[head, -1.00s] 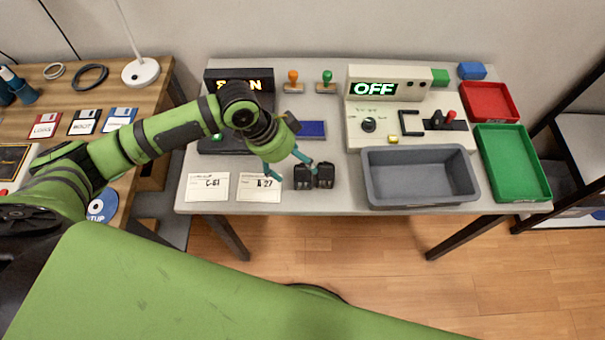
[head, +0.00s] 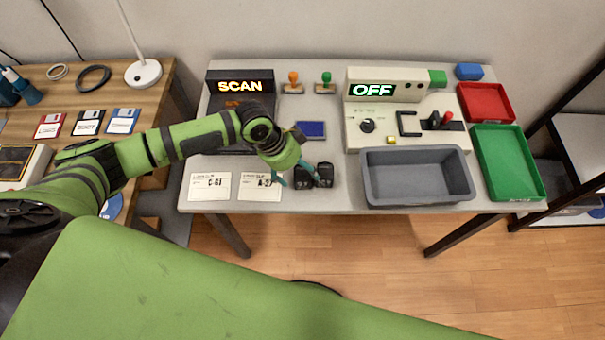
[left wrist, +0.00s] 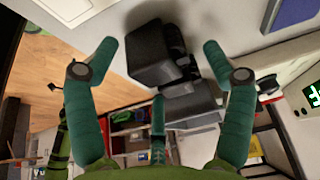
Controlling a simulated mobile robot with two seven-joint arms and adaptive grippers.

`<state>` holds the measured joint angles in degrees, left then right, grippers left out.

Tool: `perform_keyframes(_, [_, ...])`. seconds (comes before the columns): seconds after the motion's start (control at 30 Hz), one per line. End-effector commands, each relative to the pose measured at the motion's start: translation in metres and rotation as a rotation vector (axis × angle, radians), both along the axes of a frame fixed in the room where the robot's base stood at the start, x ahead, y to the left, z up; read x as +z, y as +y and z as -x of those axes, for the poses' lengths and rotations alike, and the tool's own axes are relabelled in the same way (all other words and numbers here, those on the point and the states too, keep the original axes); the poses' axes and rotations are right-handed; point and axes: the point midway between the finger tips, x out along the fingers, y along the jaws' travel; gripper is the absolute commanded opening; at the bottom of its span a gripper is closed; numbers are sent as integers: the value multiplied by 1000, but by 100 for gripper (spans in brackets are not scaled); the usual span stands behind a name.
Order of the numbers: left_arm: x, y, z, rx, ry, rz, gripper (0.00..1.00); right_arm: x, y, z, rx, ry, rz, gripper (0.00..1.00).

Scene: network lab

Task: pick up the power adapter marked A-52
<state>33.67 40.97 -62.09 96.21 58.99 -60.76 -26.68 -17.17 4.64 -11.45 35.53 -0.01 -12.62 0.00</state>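Two black power adapters stand side by side near the front edge of the table. The left adapter (head: 304,180) and the right adapter (head: 326,173) almost touch. I cannot read any marking on them. My left gripper (head: 297,175) is open, with its teal fingers down at the left adapter, one finger on its left and one in front of the pair. In the left wrist view a black adapter (left wrist: 152,57) lies between the spread fingertips, apart from both, with another dark block right behind it. My right gripper is not in view.
Two paper cards, C-61 (head: 210,186) and A-27 (head: 260,186), lie left of the adapters. A grey bin (head: 418,196) stands to the right. Behind are a SCAN box (head: 240,87), a blue pad (head: 311,129), two stamps and an OFF panel (head: 388,77). Red and green trays (head: 508,165) lie farther right.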

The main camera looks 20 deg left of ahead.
Motion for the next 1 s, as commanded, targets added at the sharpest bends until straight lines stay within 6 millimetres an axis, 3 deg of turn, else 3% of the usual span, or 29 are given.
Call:
perform_keyframes(0.03, [0, 0, 0, 0, 0, 0, 66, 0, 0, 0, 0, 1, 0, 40])
perform_keyframes(0.1, [0, 0, 0, 0, 0, 0, 38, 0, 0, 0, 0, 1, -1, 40])
perform_keyframes(0.17, [0, 0, 0, 0, 0, -1, 17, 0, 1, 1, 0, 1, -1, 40])
perform_keyframes(0.57, [4, 1, 0, 0, 1, -2, 17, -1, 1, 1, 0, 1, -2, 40])
perform_keyframes(1.0, [84, 0, -1, 0, -5, 0, 17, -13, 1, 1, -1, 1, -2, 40])
